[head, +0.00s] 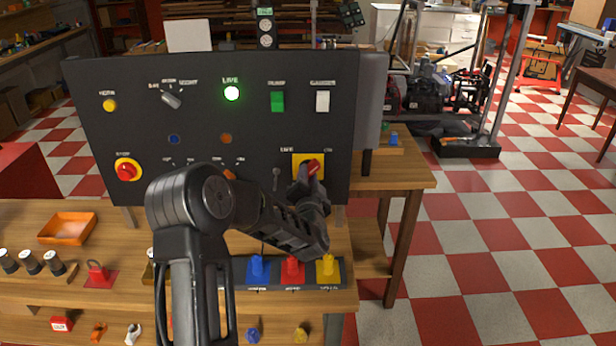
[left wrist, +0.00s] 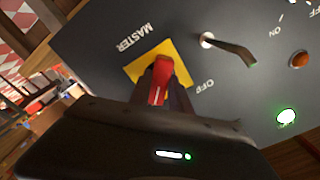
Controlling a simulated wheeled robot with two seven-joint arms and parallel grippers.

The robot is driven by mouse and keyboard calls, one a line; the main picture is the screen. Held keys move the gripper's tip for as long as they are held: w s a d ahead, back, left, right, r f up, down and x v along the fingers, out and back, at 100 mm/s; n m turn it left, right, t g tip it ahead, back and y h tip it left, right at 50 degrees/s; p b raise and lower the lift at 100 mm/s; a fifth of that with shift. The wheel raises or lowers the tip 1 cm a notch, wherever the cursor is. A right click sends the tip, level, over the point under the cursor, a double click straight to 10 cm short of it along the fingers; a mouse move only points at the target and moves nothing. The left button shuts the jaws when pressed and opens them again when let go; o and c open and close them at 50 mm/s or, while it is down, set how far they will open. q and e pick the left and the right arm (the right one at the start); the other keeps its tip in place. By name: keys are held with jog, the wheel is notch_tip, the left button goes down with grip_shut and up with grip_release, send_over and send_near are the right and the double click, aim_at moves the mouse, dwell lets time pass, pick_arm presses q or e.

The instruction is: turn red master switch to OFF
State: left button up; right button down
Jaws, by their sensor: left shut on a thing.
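The red master switch handle (head: 313,167) sits on a yellow plate (head: 299,160) at the lower right of the dark panel. In the head view it slants up and right, toward the right-hand label. In the left wrist view the red handle (left wrist: 161,78) stands in front of the yellow plate (left wrist: 142,69), with MASTER and OFF printed beside it. The white line on the handle does not point at OFF. My left gripper (head: 311,181) is shut on the handle, one finger at each side (left wrist: 161,101). My right gripper is out of view.
A small lever (head: 276,178) stands just left of the yellow plate. A green LIVE lamp (head: 231,93) is lit. Green (head: 277,101) and white (head: 322,101) rockers are above. Blue, red and yellow blocks stand on the bench (head: 210,296) below.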

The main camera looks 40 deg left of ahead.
pick_arm(q)
grip_shut()
jog(key=shift+f, duration=0.1)
jog(key=n+b, duration=0.4)
jog(key=b, duration=0.2)
jog(key=n+b, duration=0.5)
jog(key=b, duration=0.1)
jog(key=n+b, duration=0.5)
jog(key=b, duration=0.2)
jog(key=shift+d+f, duration=0.1)
jog(key=shift+f, duration=0.15)
jog(key=n+b, duration=0.2)
jog(key=n, duration=0.1)
jog(key=shift+r, duration=0.15)
jog(key=shift+r+n+b, duration=0.1)
jog(key=shift+n+b, duration=0.4)
jog(key=o, duration=0.8)
grip_release()
